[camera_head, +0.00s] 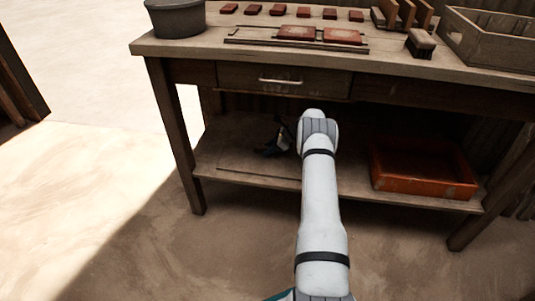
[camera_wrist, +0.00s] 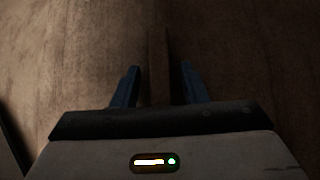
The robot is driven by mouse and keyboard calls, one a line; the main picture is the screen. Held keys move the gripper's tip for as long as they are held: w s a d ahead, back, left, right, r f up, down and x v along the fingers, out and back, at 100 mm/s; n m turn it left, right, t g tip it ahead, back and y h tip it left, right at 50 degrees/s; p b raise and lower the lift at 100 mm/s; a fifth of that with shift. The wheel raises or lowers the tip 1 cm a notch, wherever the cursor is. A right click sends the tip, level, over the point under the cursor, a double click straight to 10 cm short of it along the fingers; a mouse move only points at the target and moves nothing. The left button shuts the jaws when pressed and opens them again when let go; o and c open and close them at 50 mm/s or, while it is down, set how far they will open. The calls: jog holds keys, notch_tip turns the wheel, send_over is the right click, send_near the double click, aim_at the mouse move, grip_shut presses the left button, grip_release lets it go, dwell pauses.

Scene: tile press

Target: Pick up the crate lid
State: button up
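The crate lid appears to be the flat wooden panel (camera_head: 236,164) lying on the lower shelf, left of centre; its colour blends with the shelf. In the wrist view, a narrow wooden strip (camera_wrist: 159,50), seemingly the lid's raised handle bar, stands out from a broad wood surface. My gripper (camera_head: 273,149) is low over the panel under the bench. In the wrist view its two blue fingers (camera_wrist: 160,88) are apart, one on each side of the strip, with a gap visible on both sides. The strip's near end is hidden by the gripper body.
An orange-red tray (camera_head: 425,187) stands on the shelf at right. The bench top and drawer (camera_head: 283,80) are above my arm; a table leg (camera_head: 177,135) is at left. Tiles, a grey bucket (camera_head: 176,18) and a wooden crate (camera_head: 490,40) are on top.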

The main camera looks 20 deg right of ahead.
jog(key=shift+d, duration=0.1)
grip_shut()
jog(key=shift+r, duration=0.15)
dwell(0.3)
